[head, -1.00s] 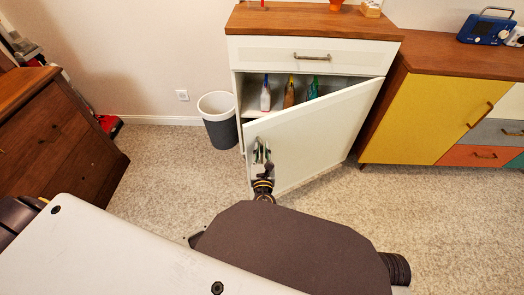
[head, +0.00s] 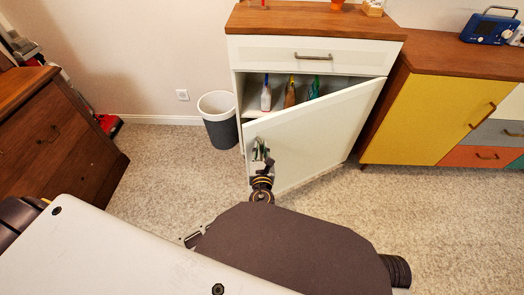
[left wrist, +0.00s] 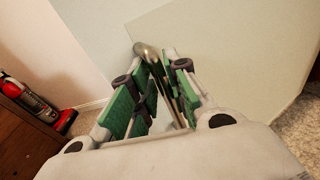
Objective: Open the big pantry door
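The big pantry door (head: 318,135) is the white door of the white cabinet, hinged at its right side. It stands partly open, its left edge swung out toward me. My left gripper (head: 261,147) is at the door's upper left, by its handle. In the left wrist view, the green-padded fingers of my left gripper (left wrist: 162,62) are on both sides of the metal door handle (left wrist: 156,66) and look closed on it. The white door face (left wrist: 225,55) fills the view behind. In the head view the fingers mostly hide the handle. My right gripper does not show.
Several bottles (head: 266,97) stand on the shelf inside the cabinet. A drawer (head: 270,53) above is shut. A grey bin (head: 219,122) stands left of the cabinet. A yellow-doored sideboard (head: 425,115) is at the right, a brown dresser (head: 50,140) at the left. Carpet between is clear.

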